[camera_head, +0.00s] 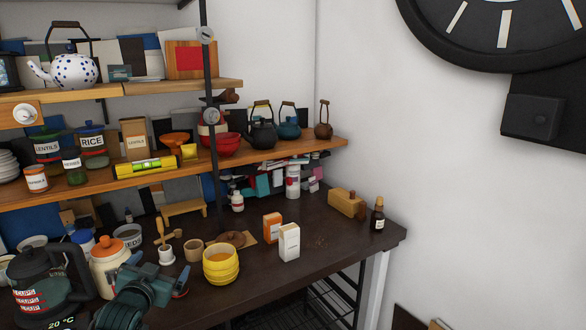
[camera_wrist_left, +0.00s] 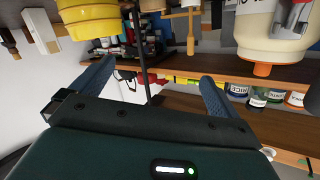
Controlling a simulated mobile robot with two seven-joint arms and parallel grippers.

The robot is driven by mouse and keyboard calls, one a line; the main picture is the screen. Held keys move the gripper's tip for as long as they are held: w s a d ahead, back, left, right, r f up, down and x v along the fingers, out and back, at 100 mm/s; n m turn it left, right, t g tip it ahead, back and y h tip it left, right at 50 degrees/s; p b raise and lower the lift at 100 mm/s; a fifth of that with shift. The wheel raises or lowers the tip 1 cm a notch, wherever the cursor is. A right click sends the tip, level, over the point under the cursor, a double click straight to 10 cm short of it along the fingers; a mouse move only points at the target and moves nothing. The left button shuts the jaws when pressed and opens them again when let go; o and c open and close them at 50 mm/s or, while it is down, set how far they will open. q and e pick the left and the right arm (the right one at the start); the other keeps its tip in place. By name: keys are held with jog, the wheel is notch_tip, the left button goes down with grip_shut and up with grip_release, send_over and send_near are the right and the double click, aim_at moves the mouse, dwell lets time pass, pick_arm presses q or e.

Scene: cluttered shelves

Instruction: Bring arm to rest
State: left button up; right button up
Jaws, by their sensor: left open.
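My left gripper (camera_head: 159,270) is at the lower left of the head view, over the dark counter. Its jaws are open, and nothing shows between them. In the left wrist view, which looks upside down, the two fingers of this gripper (camera_wrist_left: 155,82) stand wide apart. The yellow stacked bowls (camera_head: 221,265) are to the right of the gripper in the head view. A cream jar with an orange lid (camera_head: 107,262) stands just left of it, partly hidden by my arm. My right gripper is in neither view.
A dark kettle-like appliance (camera_head: 42,288) stands left of the arm. White and orange boxes (camera_head: 289,242) stand mid-counter. Wooden shelves (camera_head: 240,160) full of jars and teapots rise behind. The counter's right part (camera_head: 335,235) is mostly clear. A large clock (camera_head: 500,30) hangs upper right.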

pick_arm(q)
jog(key=s+d+f+g+h, duration=0.1)
jog(key=s+d+f+g, duration=0.1)
jog(key=s+d+f, duration=0.45)
jog(key=s+d+f+g+h, duration=0.1)
jog(key=s+d+f+h, duration=0.15)
jog(key=s+f, duration=0.65)
jog(key=s+d+f+g, duration=0.1)
jog(key=s+d, duration=0.3)
jog(key=s, duration=0.6)
jog(key=s+d+f+g, duration=0.1)
jog(key=s+d, duration=0.3)
jog(key=s, duration=0.5)
jog(key=shift+s+f+g+h, duration=0.3)
jog(key=shift+s+f+h, duration=0.05)
jog(key=shift+f, duration=0.1)
